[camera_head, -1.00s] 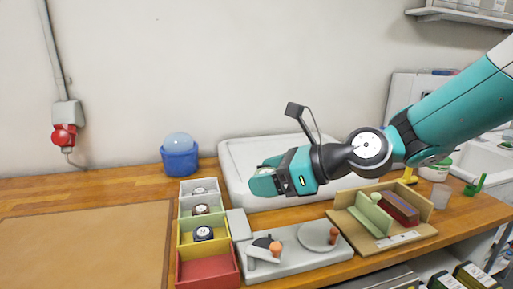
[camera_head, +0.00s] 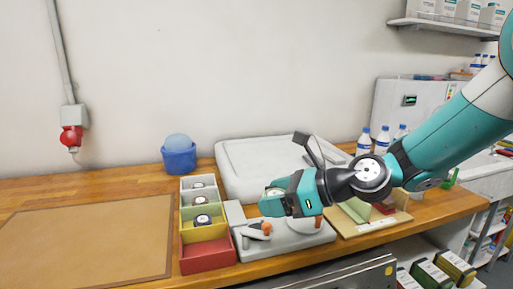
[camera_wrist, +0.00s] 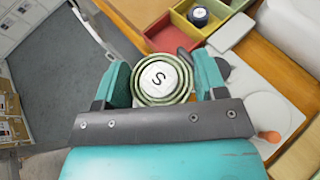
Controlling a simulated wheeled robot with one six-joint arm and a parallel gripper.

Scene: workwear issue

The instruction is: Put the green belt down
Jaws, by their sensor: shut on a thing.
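My gripper (camera_wrist: 162,88) is shut on the green belt (camera_wrist: 160,77), a tight roll whose round white end is marked "S". The belt sits between the two teal fingers. In the head view my gripper (camera_head: 268,201) is in the air to the right of the row of coloured bins, over the front of the grey fixture; the fingers hide most of the belt there. The bins run front to back: red (camera_head: 208,256), yellow (camera_head: 205,233), green and white. A dark roll (camera_head: 203,219) lies in the yellow bin; the red bin looks empty.
A grey fixture (camera_head: 285,240) with orange-knobbed parts stands right of the bins. A wooden tray (camera_head: 375,226) is farther right. A blue tub (camera_head: 179,160) and a large white tray (camera_head: 240,165) stand behind. A brown mat (camera_head: 85,240) on the left is bare.

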